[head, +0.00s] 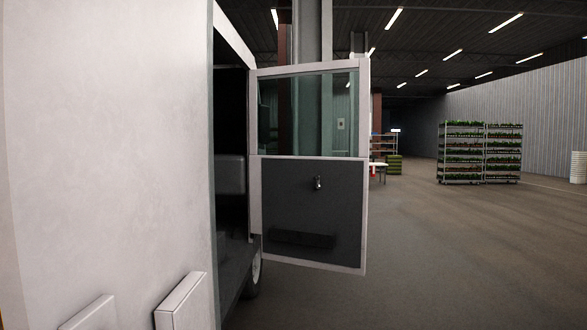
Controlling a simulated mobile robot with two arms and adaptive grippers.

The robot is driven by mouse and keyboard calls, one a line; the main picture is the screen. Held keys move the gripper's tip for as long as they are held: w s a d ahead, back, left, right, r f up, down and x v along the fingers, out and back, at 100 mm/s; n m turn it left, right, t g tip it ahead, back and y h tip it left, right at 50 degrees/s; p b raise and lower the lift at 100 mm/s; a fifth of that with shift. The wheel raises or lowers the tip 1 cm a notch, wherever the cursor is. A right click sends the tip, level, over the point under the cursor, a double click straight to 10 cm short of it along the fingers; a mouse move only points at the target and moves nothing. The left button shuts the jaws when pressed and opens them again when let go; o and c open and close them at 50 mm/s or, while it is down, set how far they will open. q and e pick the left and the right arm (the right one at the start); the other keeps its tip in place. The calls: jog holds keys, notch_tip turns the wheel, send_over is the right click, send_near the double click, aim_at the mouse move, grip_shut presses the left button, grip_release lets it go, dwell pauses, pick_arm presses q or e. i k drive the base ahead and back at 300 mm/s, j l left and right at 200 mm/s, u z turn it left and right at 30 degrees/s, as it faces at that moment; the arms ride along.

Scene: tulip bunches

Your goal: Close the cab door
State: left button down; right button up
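The cab door (308,215) stands open, swung out from the white vehicle (110,130) at the left. Its inner side faces me, with a window (310,115) above and a dark grey panel below. A small handle (318,183) sits on the panel, and a dark pocket (303,238) runs low across it. The dark cab opening (230,165) shows to the left of the door. Part of a seat shows inside. Neither of my grippers is in view.
The large white side wall of the vehicle fills the left. A wheel (256,272) shows under the door. Open floor (450,260) lies to the right. Racks of plants (480,155) stand farther back, and a white stack (578,167) is at the right edge.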

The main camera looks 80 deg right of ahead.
aim_at(300, 223)
jog(key=z, duration=2.75)
